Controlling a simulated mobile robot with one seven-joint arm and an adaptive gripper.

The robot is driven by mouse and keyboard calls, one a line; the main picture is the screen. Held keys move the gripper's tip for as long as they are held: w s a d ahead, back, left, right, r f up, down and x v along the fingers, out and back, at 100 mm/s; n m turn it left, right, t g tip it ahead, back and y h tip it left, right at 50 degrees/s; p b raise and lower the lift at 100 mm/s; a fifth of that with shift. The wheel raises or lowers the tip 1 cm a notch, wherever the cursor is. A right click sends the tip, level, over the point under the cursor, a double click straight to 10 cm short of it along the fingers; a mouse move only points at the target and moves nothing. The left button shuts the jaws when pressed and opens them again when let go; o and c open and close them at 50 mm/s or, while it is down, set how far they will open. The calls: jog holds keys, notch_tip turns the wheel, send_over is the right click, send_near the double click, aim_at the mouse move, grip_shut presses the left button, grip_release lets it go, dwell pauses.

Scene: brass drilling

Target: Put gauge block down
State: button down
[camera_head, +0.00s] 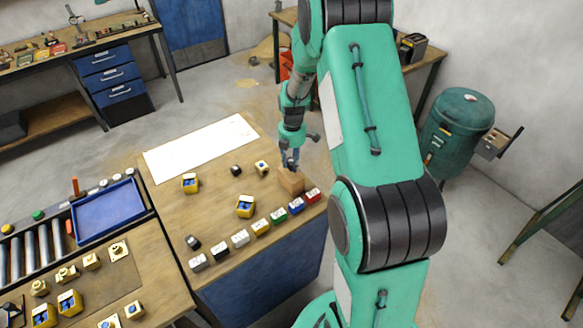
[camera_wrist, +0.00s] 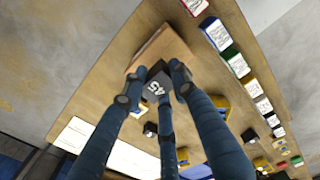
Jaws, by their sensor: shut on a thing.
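My gripper (camera_head: 290,160) is over the right part of the wooden table (camera_head: 215,215), beside or above a wooden block (camera_head: 291,181). In the wrist view the fingers of my gripper (camera_wrist: 155,86) are closed around a dark grey block marked 45 (camera_wrist: 157,84), which I take as the gauge block. The wooden block (camera_wrist: 160,48) lies right by it in that view. I cannot tell whether the gauge block touches the wooden block or hangs just over it. In the head view the fingers mostly hide the gauge block.
A row of labelled colored blocks (camera_head: 261,227) runs along the table's front edge, close to the wooden block. Yellow-and-blue parts (camera_head: 244,206) and a small dark block (camera_head: 236,170) stand farther left. A white sheet (camera_head: 202,146) at the back is clear.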

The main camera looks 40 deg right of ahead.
aim_at(292, 167)
jog(key=shift+f, duration=1.4)
jog(key=shift+f, duration=0.1)
jog(key=c, duration=1.4)
grip_release()
jog(key=shift+o, duration=0.2)
notch_tip(292, 167, up, 12)
jog(key=shift+r, duration=0.1)
